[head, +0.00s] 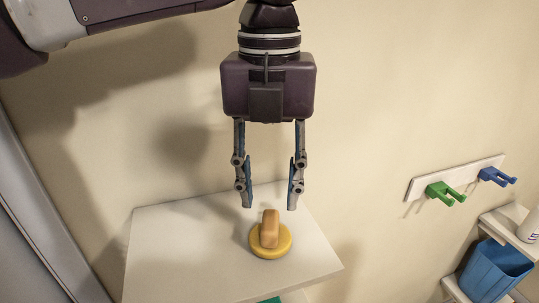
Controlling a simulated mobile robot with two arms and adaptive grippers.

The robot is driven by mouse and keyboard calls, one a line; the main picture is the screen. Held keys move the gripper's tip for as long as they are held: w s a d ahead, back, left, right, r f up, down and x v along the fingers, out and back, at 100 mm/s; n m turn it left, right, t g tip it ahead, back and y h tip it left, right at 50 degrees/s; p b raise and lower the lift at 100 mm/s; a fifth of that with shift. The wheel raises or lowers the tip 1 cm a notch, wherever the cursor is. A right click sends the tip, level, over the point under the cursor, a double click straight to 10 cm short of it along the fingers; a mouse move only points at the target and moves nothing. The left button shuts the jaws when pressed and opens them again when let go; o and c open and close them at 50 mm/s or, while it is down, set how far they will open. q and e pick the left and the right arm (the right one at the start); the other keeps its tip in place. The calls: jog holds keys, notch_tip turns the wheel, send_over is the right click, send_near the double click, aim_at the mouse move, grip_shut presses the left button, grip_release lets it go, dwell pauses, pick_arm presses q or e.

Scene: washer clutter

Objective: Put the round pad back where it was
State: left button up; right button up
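A round yellow pad (258,249) lies flat on a white shelf or table top (175,255). My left gripper (269,206) points down above the block. Its two fingers are spread apart with nothing between them. The fingertips look close to the top of the block, one toward each side; I cannot tell the exact gap. My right gripper is not in view.
A wall rack (454,178) with a green hook (445,194) and a blue hook (497,176) is at the right. A blue bin (494,270) sits below it, by white shelves. A teal thing shows at the bottom edge. The white top is otherwise clear.

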aim_at(270, 219)
pick_arm(q)
notch_tip(270, 219, up, 8)
jog(key=b, duration=0.1)
jog(key=shift+f, duration=0.15)
dwell(0.4)
